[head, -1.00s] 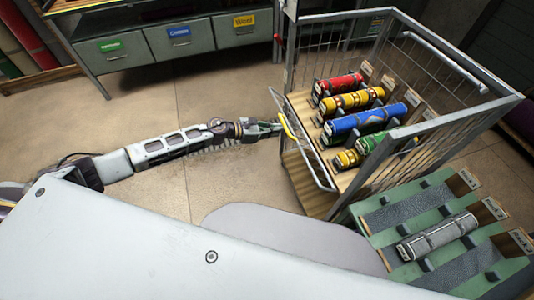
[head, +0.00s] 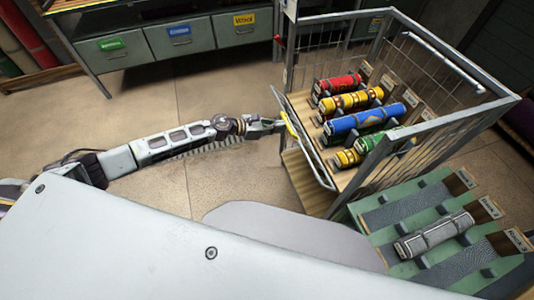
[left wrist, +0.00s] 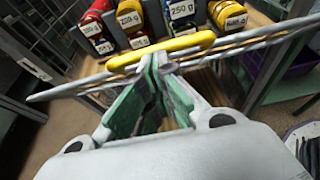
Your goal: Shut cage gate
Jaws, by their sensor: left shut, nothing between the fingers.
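The cage gate (head: 318,165) is a grey metal frame with wire mesh on the left side of the wire cage (head: 440,58). It stands slightly out from the cage opening, and a narrow gap seems to show. Its yellow handle (head: 291,126) is on its outer bar. My left gripper (head: 284,124) is at this handle, outside the gate. In the left wrist view, the fingertips (left wrist: 160,60) are closed together just under the yellow handle (left wrist: 162,50), touching or nearly touching it. Nothing shows between them. My right gripper is not in view.
Red, yellow, blue and green rolls (head: 362,121) lie on the cage's wooden shelf. A green rack (head: 400,210) with a grey roll (head: 436,235) stands at lower right. A drawer cabinet (head: 180,42) is at the back left. The floor beside my left arm is clear.

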